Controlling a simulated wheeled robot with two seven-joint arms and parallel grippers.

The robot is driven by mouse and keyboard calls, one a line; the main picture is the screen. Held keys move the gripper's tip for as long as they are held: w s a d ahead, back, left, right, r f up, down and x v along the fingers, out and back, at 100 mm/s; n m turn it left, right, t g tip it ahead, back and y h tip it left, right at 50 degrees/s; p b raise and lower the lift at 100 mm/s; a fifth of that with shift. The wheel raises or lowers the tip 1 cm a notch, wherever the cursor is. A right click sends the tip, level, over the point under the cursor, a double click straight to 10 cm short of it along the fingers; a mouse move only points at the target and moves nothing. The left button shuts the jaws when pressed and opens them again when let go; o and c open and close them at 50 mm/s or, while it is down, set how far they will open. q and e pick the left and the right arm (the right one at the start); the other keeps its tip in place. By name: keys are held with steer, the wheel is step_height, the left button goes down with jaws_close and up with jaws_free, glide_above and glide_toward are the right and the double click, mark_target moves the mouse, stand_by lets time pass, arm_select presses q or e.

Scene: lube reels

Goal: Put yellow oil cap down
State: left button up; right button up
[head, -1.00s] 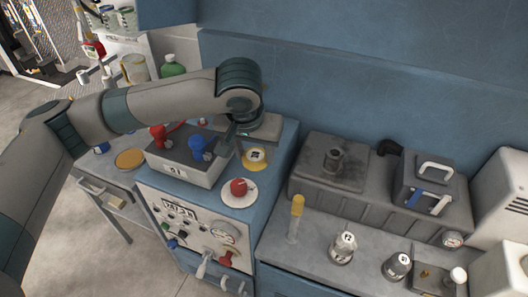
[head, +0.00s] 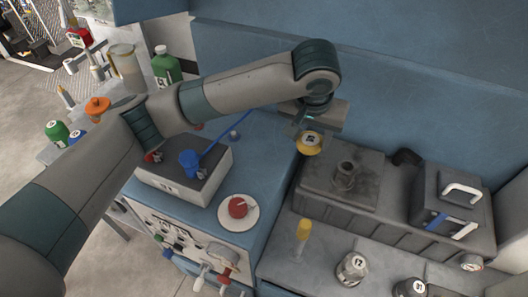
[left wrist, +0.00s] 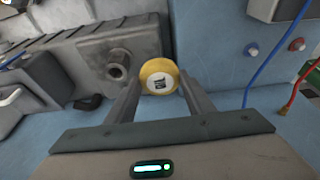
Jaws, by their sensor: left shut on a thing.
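The yellow oil cap (head: 310,142), round with a pale label on top, is held between the fingers of my left gripper (head: 312,124). In the left wrist view the cap (left wrist: 159,77) sits between the two fingertips (left wrist: 158,88). In the head view the cap is above the seam between the blue cabinet top (head: 265,150) and the dark grey tank (head: 325,190). A short filler neck (head: 346,172) stands on the tank, to the right of and below the cap in the picture. My right gripper is not in view.
A grey box with a blue valve (head: 190,160) and a red knob on a white disc (head: 238,207) stand on the cabinet. A blue hose (head: 225,132) crosses it.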

arm_select(q)
steer(key=shift+w, duration=0.1)
steer(key=shift+s+r, duration=0.15)
steer(key=shift+s, duration=0.1)
steer(key=shift+w+a+f, duration=0.25)
steer(key=shift+a+f, duration=0.05)
steer(key=shift+a, duration=0.1)
steer(key=w+a+f+p, duration=0.1)
steer(key=a+f, duration=0.1)
steer(key=a, duration=0.1)
steer(key=w+a+f+p, duration=0.1)
steer(key=a+f, duration=0.1)
steer(key=a, duration=0.2)
steer(key=w+a+f+p, duration=0.1)
steer(key=a+f+p, duration=0.1)
steer(key=a, duration=0.1)
steer(key=shift+a+f, duration=0.15)
steer(key=shift+f, duration=0.05)
steer(key=shift+w, duration=0.1)
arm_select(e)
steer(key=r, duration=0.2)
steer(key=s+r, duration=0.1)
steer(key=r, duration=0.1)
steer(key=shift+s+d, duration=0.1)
arm_select(q)
steer(key=shift+f+p, duration=0.7)
steer(key=shift+f, duration=1.35)
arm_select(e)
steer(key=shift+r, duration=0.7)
